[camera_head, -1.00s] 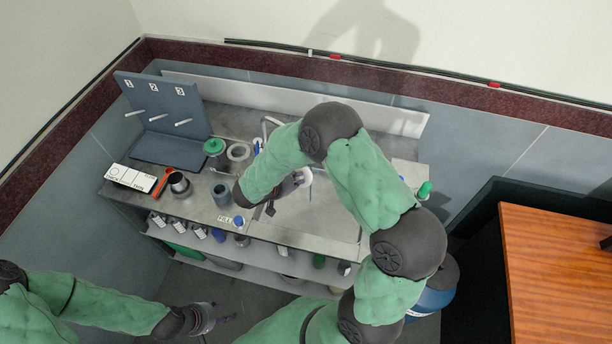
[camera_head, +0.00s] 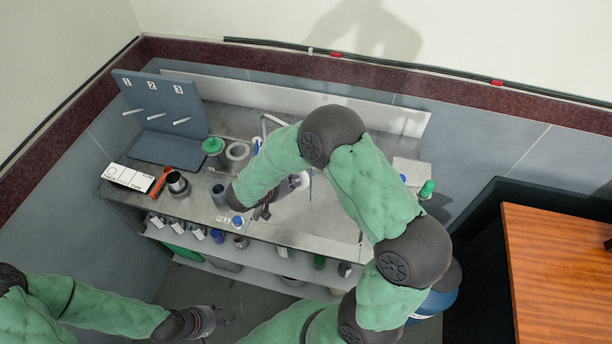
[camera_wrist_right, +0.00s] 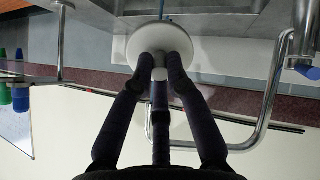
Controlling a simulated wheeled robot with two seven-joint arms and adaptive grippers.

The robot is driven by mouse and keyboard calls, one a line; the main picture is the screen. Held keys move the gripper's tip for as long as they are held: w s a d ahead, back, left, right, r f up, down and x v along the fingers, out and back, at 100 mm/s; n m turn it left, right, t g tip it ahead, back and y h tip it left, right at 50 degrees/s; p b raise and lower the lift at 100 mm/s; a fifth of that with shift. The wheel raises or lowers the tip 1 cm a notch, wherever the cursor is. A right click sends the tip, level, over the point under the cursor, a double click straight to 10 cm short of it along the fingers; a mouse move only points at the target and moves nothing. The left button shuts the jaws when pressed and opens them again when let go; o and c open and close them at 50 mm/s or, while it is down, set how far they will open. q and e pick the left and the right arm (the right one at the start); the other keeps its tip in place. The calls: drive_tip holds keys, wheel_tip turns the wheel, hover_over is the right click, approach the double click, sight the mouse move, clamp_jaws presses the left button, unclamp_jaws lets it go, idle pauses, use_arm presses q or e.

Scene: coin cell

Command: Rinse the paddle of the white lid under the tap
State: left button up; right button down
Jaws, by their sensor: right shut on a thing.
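The white lid (camera_head: 302,180) is mostly hidden behind my right arm in the head view, above the sink area. In the right wrist view, my right gripper (camera_wrist_right: 160,65) is shut on the knob of the round white lid (camera_wrist_right: 135,42). A thin blue rod (camera_wrist_right: 162,9), seemingly the paddle's shaft, shows beyond the lid; its end is out of view. The curved metal tap (camera_head: 264,128) rises behind my right forearm. In the wrist view, a bent metal pipe (camera_wrist_right: 268,95) stands right of the lid, apart from it. My left gripper (camera_head: 212,320) is low at the left, its jaw opening unclear.
On the counter's left are a numbered peg stand (camera_head: 160,100), a green-lidded jar (camera_head: 214,147), a white ring-shaped holder (camera_head: 238,152) and a dark cup (camera_head: 178,183). A green-capped bottle (camera_head: 427,188) stands at the right. A wooden table (camera_head: 560,265) is further right.

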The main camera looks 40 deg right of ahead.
drive_tip(key=a+b, duration=0.1)
drive_tip(key=a, duration=0.1)
drive_tip(key=s+a+b, duration=0.1)
drive_tip(key=a, duration=0.1)
drive_tip(key=shift+s+a, duration=0.15)
drive_tip(key=shift+a, duration=0.25)
drive_tip(key=shift+a, duration=0.1)
idle(1.0)
drive_tip(key=f+v, duration=0.1)
drive_tip(key=v, duration=0.5)
drive_tip(key=shift+s+a, duration=0.2)
drive_tip(key=shift+a, duration=0.3)
drive_tip(key=shift+r, duration=0.1)
